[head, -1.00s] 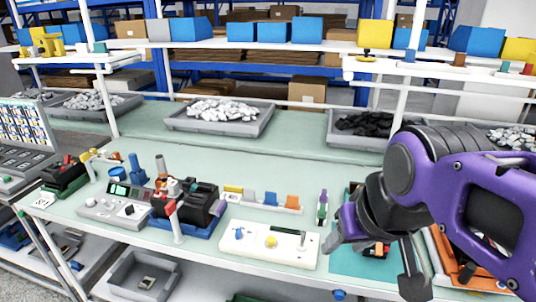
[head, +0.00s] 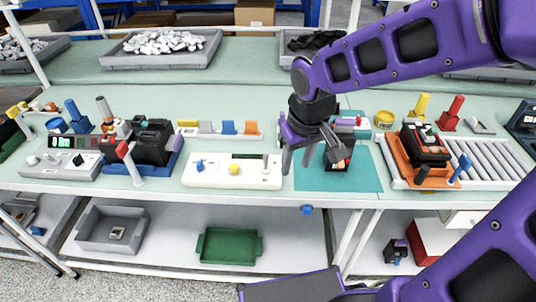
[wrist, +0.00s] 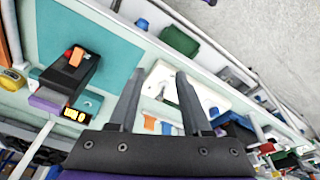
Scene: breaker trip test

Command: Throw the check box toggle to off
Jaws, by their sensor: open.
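The white box (head: 232,171) lies on the bench left of the teal mat. It carries a blue knob (head: 199,166), a yellow button (head: 234,169) and a small grey upright lever (head: 265,163) near its right end. Which way the lever is thrown cannot be told. My gripper (head: 297,165) is open and empty, above the mat's left edge, just right of the white box. In the wrist view the white box (wrist: 205,92) lies beyond and partly behind the open fingers (wrist: 160,75). A black breaker (head: 337,163) with an orange toggle stands on the mat, partly hidden by my gripper.
The teal mat (head: 360,180) has free room at its front. A rack of coloured pieces (head: 220,130) stands behind the white box. A black device on a blue base (head: 150,150) is to the left, an orange fixture on rollers (head: 425,150) to the right.

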